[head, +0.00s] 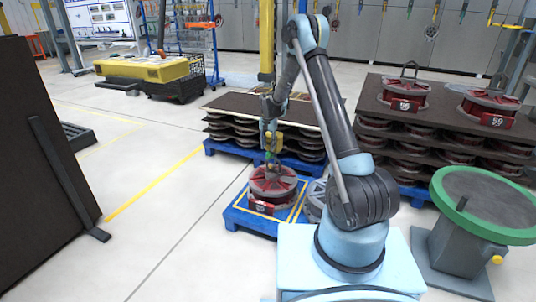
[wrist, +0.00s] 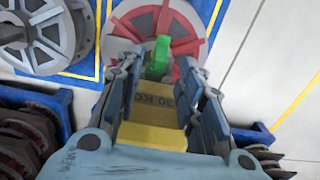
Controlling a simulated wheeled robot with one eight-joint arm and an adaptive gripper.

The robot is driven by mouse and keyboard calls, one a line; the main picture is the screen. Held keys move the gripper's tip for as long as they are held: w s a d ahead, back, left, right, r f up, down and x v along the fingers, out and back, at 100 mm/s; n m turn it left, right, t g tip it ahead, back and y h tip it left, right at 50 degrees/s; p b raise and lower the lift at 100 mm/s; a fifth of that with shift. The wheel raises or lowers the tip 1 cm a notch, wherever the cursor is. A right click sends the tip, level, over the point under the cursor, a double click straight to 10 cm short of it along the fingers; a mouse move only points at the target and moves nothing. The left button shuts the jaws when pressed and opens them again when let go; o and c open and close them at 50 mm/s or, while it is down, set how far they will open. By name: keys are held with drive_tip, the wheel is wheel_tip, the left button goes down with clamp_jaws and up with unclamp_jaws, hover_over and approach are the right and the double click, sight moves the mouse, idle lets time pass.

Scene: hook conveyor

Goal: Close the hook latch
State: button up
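A yellow hook block marked 30 KG (wrist: 152,137) lies between the fingers of my gripper (wrist: 160,68) in the wrist view. A green part (wrist: 160,55), which looks like the hook latch, shows beyond it, between the fingertips. My gripper is open, with fingers apart on either side. Whether a finger touches the block or latch cannot be told. In the head view my gripper and the small yellow-green hook (head: 269,140) are above a red reel (head: 272,186). Whether the latch is open or closed is not clear.
The red reel sits on a blue pallet (head: 238,217) with yellow lines. A grey reel (wrist: 35,35) stands beside it. Stacked reels (head: 405,95) fill the right rack, and a green-rimmed round table (head: 480,200) stands at front right.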

sight(269, 154)
drive_tip(key=shift+f, duration=2.45)
clamp_jaws()
